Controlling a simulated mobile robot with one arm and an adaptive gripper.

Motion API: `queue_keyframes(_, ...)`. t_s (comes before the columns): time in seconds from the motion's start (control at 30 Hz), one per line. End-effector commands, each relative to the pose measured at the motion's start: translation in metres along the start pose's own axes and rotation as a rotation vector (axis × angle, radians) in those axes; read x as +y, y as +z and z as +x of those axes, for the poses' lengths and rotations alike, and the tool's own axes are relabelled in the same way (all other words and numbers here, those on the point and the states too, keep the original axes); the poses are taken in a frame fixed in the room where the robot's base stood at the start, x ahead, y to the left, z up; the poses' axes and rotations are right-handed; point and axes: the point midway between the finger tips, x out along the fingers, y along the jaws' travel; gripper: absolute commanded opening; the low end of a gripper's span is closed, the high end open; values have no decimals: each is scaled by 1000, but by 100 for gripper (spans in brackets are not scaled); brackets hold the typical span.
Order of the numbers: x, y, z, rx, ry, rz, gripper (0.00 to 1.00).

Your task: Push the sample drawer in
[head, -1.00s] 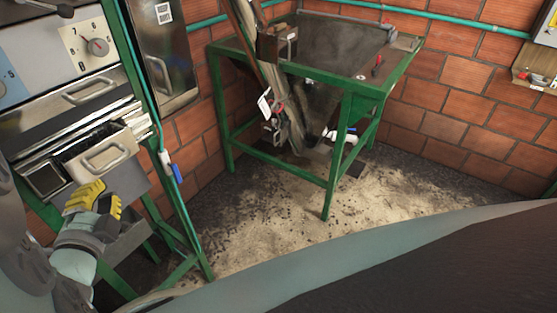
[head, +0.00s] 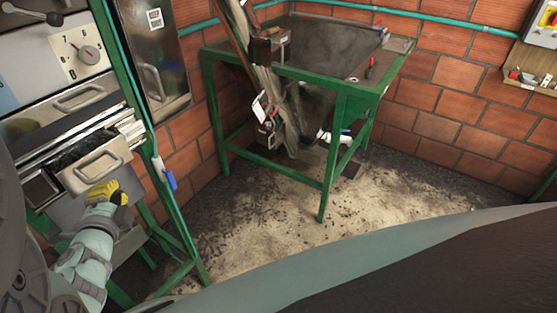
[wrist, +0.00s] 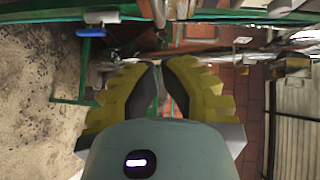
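The sample drawer (head: 104,171) is a metal box with a bar handle on its front, at the left of the head view. It stands pulled out of the green-framed machine, with dark contents showing inside. My gripper (head: 122,190), with yellow fingers, is just below and in front of the drawer front; I cannot tell whether it touches. In the wrist view my gripper (wrist: 158,66) has its fingertips drawn nearly together, with only a thin gap and nothing visible between them. The drawer cannot be clearly made out in the wrist view.
A closed drawer (head: 80,97) with a handle sits above, under a dial panel (head: 83,54). A green frame post (head: 140,120) with a blue-handled valve (head: 170,180) stands right of the drawer. A green table (head: 338,110) with a hopper stands farther back; the floor before it is dusty.

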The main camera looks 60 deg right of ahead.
Motion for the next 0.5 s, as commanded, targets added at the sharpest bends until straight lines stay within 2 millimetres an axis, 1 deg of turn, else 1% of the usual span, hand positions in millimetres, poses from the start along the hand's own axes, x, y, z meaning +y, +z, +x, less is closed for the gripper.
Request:
queue_keyframes(0.03, -4, -2, 4, 1, 2, -2, 0)
queue_keyframes(0.2, 0, -10, 16, 16, 11, -10, 0)
queue_keyframes(0.3, 1, -8, 27, 13, 6, -6, 0)
queue_keyframes(0.43, 0, -10, 42, 20, 6, -7, 0)
queue_keyframes(0.5, 3, -3, 44, 11, 10, -7, 0)
